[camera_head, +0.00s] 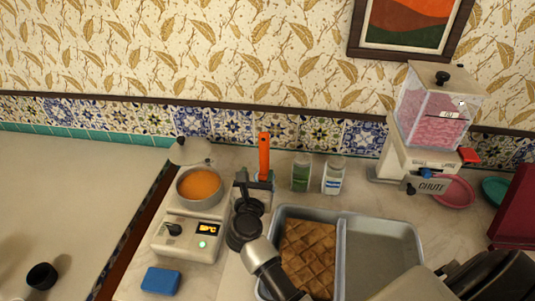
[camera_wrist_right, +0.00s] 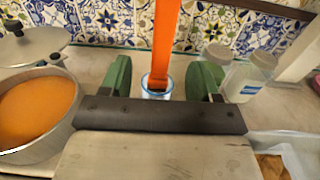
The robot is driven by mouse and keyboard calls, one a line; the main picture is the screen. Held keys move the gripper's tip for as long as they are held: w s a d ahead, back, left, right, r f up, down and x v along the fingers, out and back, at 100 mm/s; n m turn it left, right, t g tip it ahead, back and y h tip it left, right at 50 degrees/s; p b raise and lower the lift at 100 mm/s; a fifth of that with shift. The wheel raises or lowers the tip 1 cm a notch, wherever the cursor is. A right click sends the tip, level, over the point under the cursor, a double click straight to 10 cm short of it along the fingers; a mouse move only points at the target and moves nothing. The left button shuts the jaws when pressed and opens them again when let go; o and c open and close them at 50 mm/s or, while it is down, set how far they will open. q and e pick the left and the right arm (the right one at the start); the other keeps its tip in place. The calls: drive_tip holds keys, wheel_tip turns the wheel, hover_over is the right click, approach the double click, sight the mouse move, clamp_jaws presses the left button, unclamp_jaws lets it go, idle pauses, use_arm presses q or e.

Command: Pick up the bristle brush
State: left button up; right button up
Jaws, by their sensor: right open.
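The bristle brush appears to be the tool with the long orange handle (camera_head: 264,155), standing upright near the tiled wall. In the right wrist view its handle (camera_wrist_right: 165,40) rises from a small clear, bluish cup (camera_wrist_right: 158,90). I cannot make out any bristles. My right gripper (camera_head: 254,183) is in front of the brush, pointing toward the wall. In the right wrist view its two green fingers (camera_wrist_right: 160,80) are apart, one on each side of the handle in the picture, with nothing held. Contact with the handle cannot be seen. My left gripper is not in view.
A pot of orange liquid (camera_head: 200,185) sits on a heater (camera_head: 187,238) at left. Two jars (camera_head: 301,172) (camera_head: 333,176) stand right of the brush. A metal tray (camera_head: 342,255) with pastry (camera_head: 308,255) is in front. A chute dispenser (camera_head: 425,130) stands farther right.

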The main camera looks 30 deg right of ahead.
sight(263, 155)
drive_tip(key=x, duration=0.5)
drive_tip(key=shift+r, duration=0.25)
drive_tip(key=shift+w+d+f, duration=0.1)
drive_tip(key=shift+w+d, duration=0.1)
drive_tip(key=b+x, duration=0.1)
drive_tip(key=x, duration=0.3)
drive_tip(key=shift+d+f, duration=0.15)
drive_tip(key=shift+d, duration=0.15)
drive_tip(key=shift+w+d, duration=0.3)
drive_tip(key=shift+w, duration=0.15)
drive_tip(key=shift+s, duration=0.1)
drive_tip(key=shift+c, duration=1.2)
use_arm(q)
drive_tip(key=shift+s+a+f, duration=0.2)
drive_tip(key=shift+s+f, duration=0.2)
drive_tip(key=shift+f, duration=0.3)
use_arm(e)
drive_tip(key=c, duration=0.8)
drive_tip(key=shift+o, duration=0.2)
drive_tip(key=shift+a, duration=0.1)
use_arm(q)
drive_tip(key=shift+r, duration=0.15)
use_arm(e)
wheel_tip(263, 155, up, 10)
